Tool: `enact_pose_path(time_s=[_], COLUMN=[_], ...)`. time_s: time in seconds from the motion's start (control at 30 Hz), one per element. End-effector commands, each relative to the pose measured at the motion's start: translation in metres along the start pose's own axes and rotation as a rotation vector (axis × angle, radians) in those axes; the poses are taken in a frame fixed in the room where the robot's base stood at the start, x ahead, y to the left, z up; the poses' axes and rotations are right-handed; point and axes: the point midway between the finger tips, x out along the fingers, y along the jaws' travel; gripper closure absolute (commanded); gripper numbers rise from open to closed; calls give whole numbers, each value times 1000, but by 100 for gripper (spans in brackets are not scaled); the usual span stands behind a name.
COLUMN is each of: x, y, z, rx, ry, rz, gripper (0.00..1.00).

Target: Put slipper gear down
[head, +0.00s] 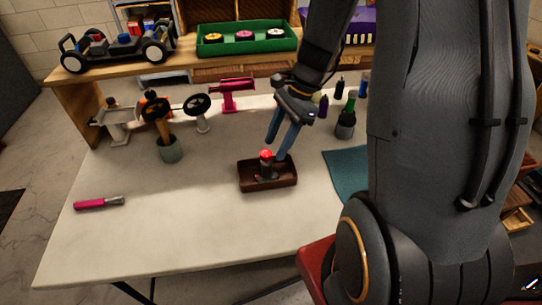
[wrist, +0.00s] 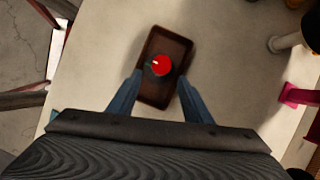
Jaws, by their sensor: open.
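A small part with a round red top, which looks like the slipper gear (head: 266,156), stands in a small dark brown tray (head: 284,187) on the white table. The gear also shows in the wrist view (wrist: 160,65), inside the same tray (wrist: 153,100). My gripper (head: 278,145) is just above the tray. Its two blue fingers are apart, and the wrist view shows them (wrist: 160,82) on either side of the tray's near end. Nothing is between them in a grip. The gear's lower part is dark and partly hidden by the tray wall.
A pink-handled tool (head: 98,203) lies at the table's left. A grey cup (head: 171,150) and a pink stand (head: 233,94) are behind. Small bottles and a teal mat (head: 345,172) are to the right. The shelf holds a green tray (head: 247,40) and a car chassis (head: 115,48). The front table is clear.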

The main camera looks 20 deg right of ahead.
Motion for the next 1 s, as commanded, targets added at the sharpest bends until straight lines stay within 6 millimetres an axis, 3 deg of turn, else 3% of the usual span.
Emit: enact_pose_path(time_s=[0.13,0.33,0.47,0.7,0.83,1.0], x=[-21,-33,-33,-34,-35,-35], y=[0,6,31,79,89,91], z=[0,5,24,53,58,59], rx=[0,-70,-411,-1219,-1446,-1500], ry=[0,22,120,307,349,357], rz=[-2,10,61,201,246,259], gripper=[55,55,55,55,55,55])
